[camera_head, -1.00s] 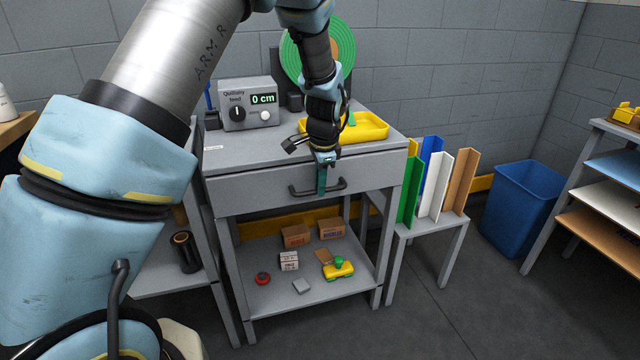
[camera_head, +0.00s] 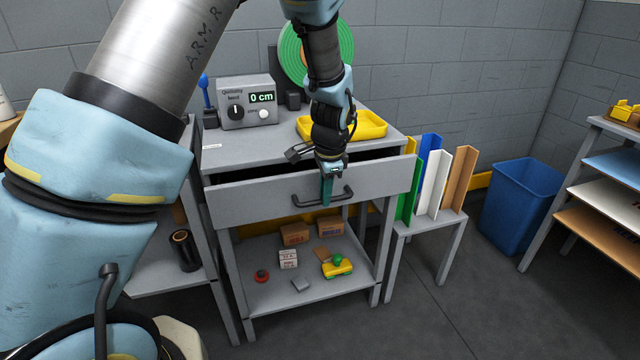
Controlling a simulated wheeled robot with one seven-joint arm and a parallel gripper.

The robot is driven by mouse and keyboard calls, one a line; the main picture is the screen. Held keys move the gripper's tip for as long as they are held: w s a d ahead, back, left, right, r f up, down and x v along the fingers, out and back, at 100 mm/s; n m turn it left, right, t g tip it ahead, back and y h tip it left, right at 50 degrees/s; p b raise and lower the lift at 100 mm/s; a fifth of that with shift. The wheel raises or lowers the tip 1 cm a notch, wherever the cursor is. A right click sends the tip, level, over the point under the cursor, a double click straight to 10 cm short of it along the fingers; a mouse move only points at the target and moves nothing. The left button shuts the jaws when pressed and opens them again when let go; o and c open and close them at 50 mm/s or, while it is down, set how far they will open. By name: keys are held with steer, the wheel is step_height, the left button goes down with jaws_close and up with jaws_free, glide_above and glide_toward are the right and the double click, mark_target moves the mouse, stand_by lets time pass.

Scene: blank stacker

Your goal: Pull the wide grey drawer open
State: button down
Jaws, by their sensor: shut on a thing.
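The wide grey drawer (camera_head: 255,203) is under the top of a grey workbench. It stands partly out, with a dark gap showing between its front and the bench top. Its dark bar handle (camera_head: 303,203) is on the middle of the front. My gripper (camera_head: 327,192) points down at the handle and is shut on it, right of the handle's middle. The teal fingers cover part of the bar. The inside of the drawer is mostly hidden.
A yellow tray (camera_head: 372,124) and a grey box with a "0 cm" display (camera_head: 247,101) stand on the bench. Small boxes and a yellow toy (camera_head: 337,268) lie on the lower shelf. Coloured angle profiles (camera_head: 437,182) stand close at right. The floor in front is clear.

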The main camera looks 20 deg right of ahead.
steer(key=s+a, duration=0.1)
steer(key=s, duration=1.3)
steer(key=shift+a+p, duration=0.35)
steer(key=shift+s, duration=0.1)
steer(key=c, duration=0.8)
jaws_free()
steer(key=shift+c, duration=0.2)
step_height(320, 180, up, 11)
steer(key=s, duration=0.2)
steer(key=shift+a+f, duration=0.15)
steer(key=shift+f, duration=0.05)
steer(key=w+a+r+n+p, duration=0.3)
steer(key=a+n, duration=0.3)
steer(key=a, duration=0.5)
steer(key=w+a+r+n+p, duration=0.2)
steer(key=a+n, duration=0.4)
steer(key=a, duration=0.5)
steer(key=w+a+r+n+p, duration=0.3)
steer(key=w+a+r+n, duration=0.1)
steer(key=a, duration=0.7)
steer(key=shift+w+n+g+p, duration=0.3)
steer(key=shift+w+n, duration=0.55)
steer(key=shift+n, duration=0.25)
